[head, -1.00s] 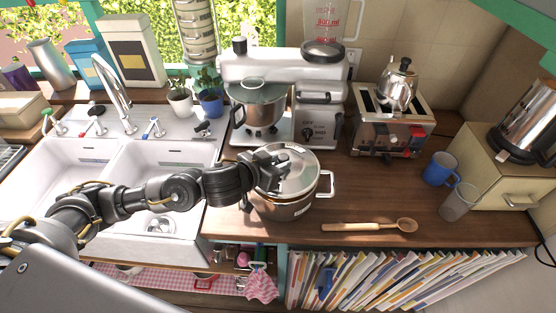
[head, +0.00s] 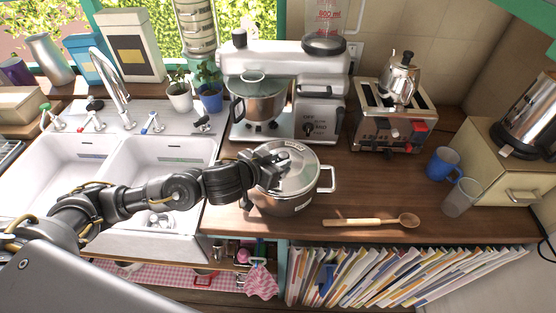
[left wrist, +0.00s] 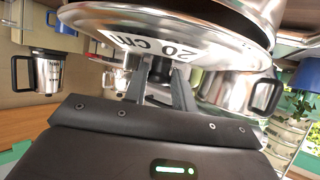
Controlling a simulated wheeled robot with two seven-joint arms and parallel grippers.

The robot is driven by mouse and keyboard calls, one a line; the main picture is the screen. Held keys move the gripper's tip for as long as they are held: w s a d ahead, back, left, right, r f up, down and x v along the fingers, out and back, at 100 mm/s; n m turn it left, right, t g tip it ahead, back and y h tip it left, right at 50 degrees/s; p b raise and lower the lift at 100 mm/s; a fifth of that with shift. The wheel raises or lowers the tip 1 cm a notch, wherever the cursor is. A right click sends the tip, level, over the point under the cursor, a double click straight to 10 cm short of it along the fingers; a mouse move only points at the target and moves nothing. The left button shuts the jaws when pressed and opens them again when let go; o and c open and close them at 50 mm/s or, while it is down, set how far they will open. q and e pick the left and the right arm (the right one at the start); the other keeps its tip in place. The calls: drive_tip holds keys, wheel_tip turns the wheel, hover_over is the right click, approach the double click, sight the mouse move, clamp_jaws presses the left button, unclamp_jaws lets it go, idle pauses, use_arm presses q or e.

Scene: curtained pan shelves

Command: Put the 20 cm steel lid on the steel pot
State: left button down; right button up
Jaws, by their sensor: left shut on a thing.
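The steel pot (head: 285,206) stands on the wooden counter, in front of the white appliance. The steel lid (head: 301,177) covers the pot's top and looks about level. In the left wrist view the lid (left wrist: 215,45) shows a "20 cm" label, with the pot's steel side (left wrist: 262,10) beyond its rim. My left gripper (head: 281,161) reaches in from the left and is shut on the lid's knob; its fingers also show in the left wrist view (left wrist: 160,78). The gripper hides part of the lid. I cannot tell whether the rim is fully seated. My right gripper is not in view.
A white appliance (head: 285,62) with another lidded pot (head: 258,101) stands behind. A toaster (head: 388,132) with a kettle on it is at back right. A wooden spoon (head: 372,222), blue mug (head: 441,165) and glass (head: 461,198) are to the right. The sink is left.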

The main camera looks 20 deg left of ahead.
use_arm(q)
drive_tip(key=shift+f+b, duration=0.35)
drive_tip(key=shift+f, duration=0.15)
drive_tip(key=c, duration=1.1)
unclamp_jaws()
drive_tip(key=shift+o, duration=0.2)
drive_tip(key=p+v, duration=0.4)
drive_tip(key=v, duration=0.7)
drive_tip(key=shift+d+f, duration=0.1)
drive_tip(key=shift+f, duration=0.05)
